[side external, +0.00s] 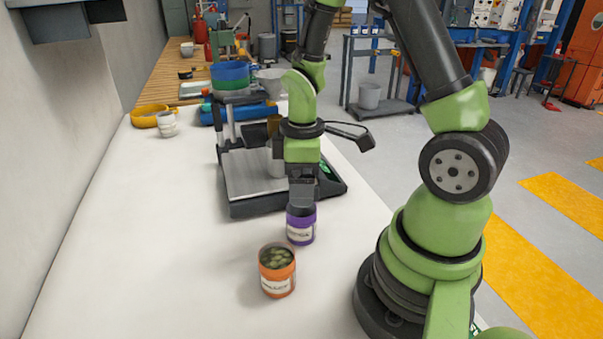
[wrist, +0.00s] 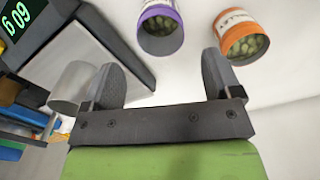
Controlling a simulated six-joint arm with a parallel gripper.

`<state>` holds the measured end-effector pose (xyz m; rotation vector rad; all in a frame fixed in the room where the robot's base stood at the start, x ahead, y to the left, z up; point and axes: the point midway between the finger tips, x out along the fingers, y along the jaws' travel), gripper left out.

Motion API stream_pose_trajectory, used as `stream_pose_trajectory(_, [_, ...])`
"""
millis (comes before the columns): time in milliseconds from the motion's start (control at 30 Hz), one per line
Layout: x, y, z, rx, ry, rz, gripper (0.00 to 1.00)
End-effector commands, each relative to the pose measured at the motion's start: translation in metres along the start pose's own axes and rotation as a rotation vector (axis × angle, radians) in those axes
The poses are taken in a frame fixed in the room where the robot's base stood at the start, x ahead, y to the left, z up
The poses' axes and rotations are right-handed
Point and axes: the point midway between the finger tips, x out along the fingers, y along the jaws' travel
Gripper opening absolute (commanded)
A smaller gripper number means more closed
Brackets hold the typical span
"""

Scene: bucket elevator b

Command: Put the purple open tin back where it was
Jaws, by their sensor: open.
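The purple open tin (side external: 300,229) stands upright on the white bench, with a pale label and dark rim. In the wrist view the purple tin (wrist: 160,40) shows greenish contents and lies beyond my fingertips, roughly between them. My gripper (side external: 303,203) points down just over and behind this tin and covers part of its top in the side view. In the wrist view my gripper (wrist: 160,65) is open, with nothing between its fingers. Whether the fingertips touch the tin's rim I cannot tell.
An orange open tin (side external: 278,279) with green contents stands nearby, in front and left of the purple one. A scale (side external: 249,175) with a pale cup (side external: 275,162) on it stands behind; its display (wrist: 16,18) reads 609. The bench (side external: 150,240) is clear on the left.

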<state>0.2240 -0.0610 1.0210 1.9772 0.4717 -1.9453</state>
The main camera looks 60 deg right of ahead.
Motion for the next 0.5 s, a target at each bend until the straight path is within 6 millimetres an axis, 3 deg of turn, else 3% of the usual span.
stream_pose_trajectory(167, [-0.016,-0.001,-0.002,0.019,0.015,0.011,0.84])
stream_pose_trajectory(267, [-0.038,-0.006,-0.007,0.087,0.062,0.038,0.84])
stream_pose_trajectory(500, [-0.123,-0.043,-0.01,0.4,0.302,0.067,0.84])
